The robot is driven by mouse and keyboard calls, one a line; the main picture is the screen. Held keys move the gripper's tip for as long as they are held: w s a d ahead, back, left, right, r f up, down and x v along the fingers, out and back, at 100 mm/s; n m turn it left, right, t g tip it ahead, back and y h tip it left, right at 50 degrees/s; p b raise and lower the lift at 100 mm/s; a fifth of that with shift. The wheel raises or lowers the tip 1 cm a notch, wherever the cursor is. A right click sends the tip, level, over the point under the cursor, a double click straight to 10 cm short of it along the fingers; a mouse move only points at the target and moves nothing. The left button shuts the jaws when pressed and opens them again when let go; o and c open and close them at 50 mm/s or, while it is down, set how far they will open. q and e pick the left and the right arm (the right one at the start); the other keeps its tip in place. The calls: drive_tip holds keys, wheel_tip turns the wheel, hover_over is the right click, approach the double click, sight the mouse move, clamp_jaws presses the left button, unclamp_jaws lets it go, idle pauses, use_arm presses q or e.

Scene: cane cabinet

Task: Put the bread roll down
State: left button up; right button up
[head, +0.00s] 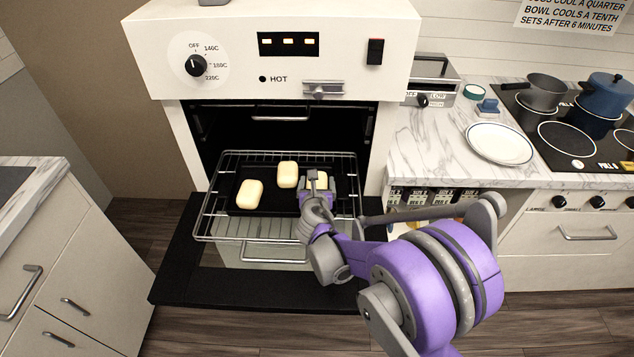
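Two pale yellow bread rolls lie on a black baking tray (262,172): one roll (249,194) at the left and one roll (287,174) in the middle. A third roll (322,180) is at the right part of the tray, mostly hidden by my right gripper (317,188). The gripper's purple and grey parts are around this roll. I cannot tell whether the fingers press on it, or whether the roll touches the tray. My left gripper is not in view.
The tray sits on a wire rack (226,222) pulled out of the oven (275,130), above the lowered door (200,285). A marble counter (440,150) at the right bears a white plate (499,143), pots and a hob. A cabinet (50,260) stands at the left.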

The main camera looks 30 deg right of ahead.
drive_tip(key=shift+r, duration=0.25)
drive_tip(key=p+v, duration=0.1)
drive_tip(key=v, duration=1.1)
drive_tip(key=shift+a, duration=0.1)
